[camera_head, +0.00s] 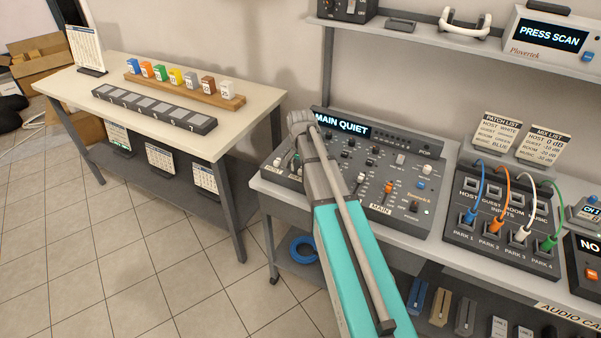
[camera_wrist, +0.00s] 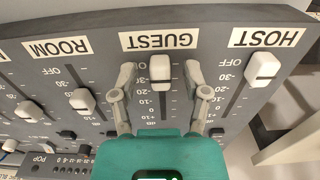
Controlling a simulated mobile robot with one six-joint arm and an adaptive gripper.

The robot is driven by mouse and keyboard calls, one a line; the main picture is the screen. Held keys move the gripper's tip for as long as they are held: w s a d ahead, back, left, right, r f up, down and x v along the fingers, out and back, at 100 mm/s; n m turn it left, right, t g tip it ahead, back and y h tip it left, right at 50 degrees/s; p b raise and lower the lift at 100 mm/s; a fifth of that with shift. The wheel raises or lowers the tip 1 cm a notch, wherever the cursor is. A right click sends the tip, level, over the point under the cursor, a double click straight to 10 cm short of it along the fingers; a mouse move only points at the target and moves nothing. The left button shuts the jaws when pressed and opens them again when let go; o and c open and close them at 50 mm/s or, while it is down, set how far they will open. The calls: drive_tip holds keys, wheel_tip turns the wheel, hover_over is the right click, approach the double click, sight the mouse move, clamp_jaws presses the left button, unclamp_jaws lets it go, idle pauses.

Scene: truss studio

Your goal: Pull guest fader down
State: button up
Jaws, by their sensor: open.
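The guest fader (camera_wrist: 160,68) is a white cap on a dark slot beside the upside-down GUEST label (camera_wrist: 159,40) in the wrist view. Its cap sits near the OFF and -30 end of its scale. My gripper (camera_wrist: 160,73) is open, with one grey finger on each side of this cap. Gaps show between both fingers and the cap. In the head view the grey mixing console (camera_head: 395,205) stands on the bench, and my arm hides part of its left side. The gripper cannot be made out there.
The host fader (camera_wrist: 262,66) and room fader (camera_wrist: 83,100) flank the guest channel. The console display (camera_head: 341,123) reads MAIN QUIET. A patch box (camera_head: 492,245) with coloured cables stands to the right, below a mix list card (camera_head: 543,147). A side table (camera_head: 175,95) stands left.

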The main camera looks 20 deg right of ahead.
drive_tip(key=shift+w+d, duration=0.5)
drive_tip(key=shift+w, duration=0.1)
drive_tip(key=w+d, duration=0.3)
drive_tip(key=w, duration=0.1)
drive_tip(key=shift+d, duration=0.4)
drive_tip(key=shift+s+a+r+p, duration=0.1)
drive_tip(key=shift+s+r+p, duration=0.2)
drive_tip(key=shift+r+p, duration=0.35)
wheel_tip(320, 180, up, 13)
drive_tip(key=p, duration=1.3)
drive_tip(key=s+a+f+n+b, duration=0.3)
drive_tip(key=s+a, duration=0.1)
drive_tip(key=s, duration=0.4)
drive_tip(key=s+a+f+n+b, duration=0.3)
drive_tip(key=s+a+f+b, duration=0.1)
drive_tip(key=s, duration=0.3)
drive_tip(key=s+a+f+n+b, duration=0.3)
drive_tip(key=s+a+f+b, duration=0.1)
drive_tip(key=s, duration=0.4)
drive_tip(key=shift+s, duration=0.3)
drive_tip(key=shift+a+f, duration=0.1)
